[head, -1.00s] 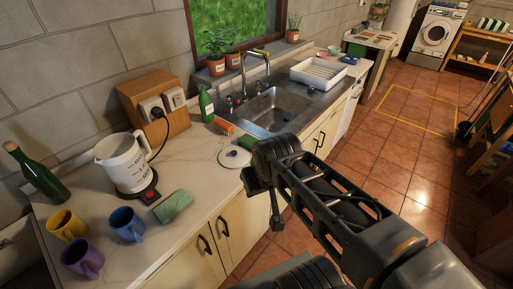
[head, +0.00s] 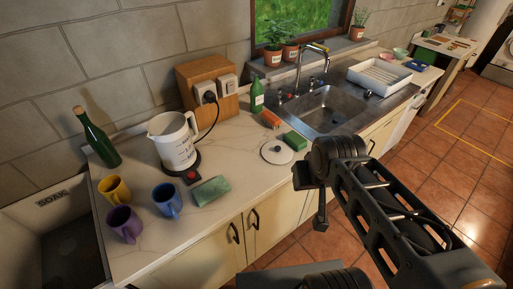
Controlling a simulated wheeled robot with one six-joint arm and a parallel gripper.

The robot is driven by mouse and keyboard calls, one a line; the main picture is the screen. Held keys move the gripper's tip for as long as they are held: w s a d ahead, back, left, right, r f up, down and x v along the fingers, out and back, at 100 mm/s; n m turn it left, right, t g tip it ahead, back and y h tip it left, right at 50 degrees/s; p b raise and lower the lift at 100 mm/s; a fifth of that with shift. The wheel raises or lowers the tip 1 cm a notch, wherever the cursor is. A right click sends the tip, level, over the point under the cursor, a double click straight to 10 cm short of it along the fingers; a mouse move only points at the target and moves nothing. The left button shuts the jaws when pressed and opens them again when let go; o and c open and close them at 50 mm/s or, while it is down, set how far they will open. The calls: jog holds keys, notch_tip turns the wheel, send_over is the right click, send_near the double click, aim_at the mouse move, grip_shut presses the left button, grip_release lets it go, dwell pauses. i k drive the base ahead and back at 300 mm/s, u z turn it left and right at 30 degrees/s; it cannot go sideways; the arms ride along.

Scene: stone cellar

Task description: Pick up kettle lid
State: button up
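The kettle lid (head: 277,152) is a round white disc with a dark knob. It lies on the pale countertop in the head view, left of my arm's end. The white kettle (head: 174,143) stands lidless on its dark base to the left of the lid. My gripper (head: 321,219) points down just off the counter's front edge, to the right of and nearer than the lid. It is apart from the lid. The fingers are small and dark, and I cannot tell whether they are open or shut.
A green sponge (head: 295,140) lies close to the lid's right, with an orange item (head: 270,119) behind. A green cloth (head: 212,191) and three mugs, yellow (head: 115,189), blue (head: 167,201) and purple (head: 124,224), stand left. The sink (head: 333,108) is behind right.

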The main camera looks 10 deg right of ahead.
aim_at(276, 152)
jog(key=z, duration=1.6)
jog(key=i, duration=1.05)
jog(key=u, duration=3)
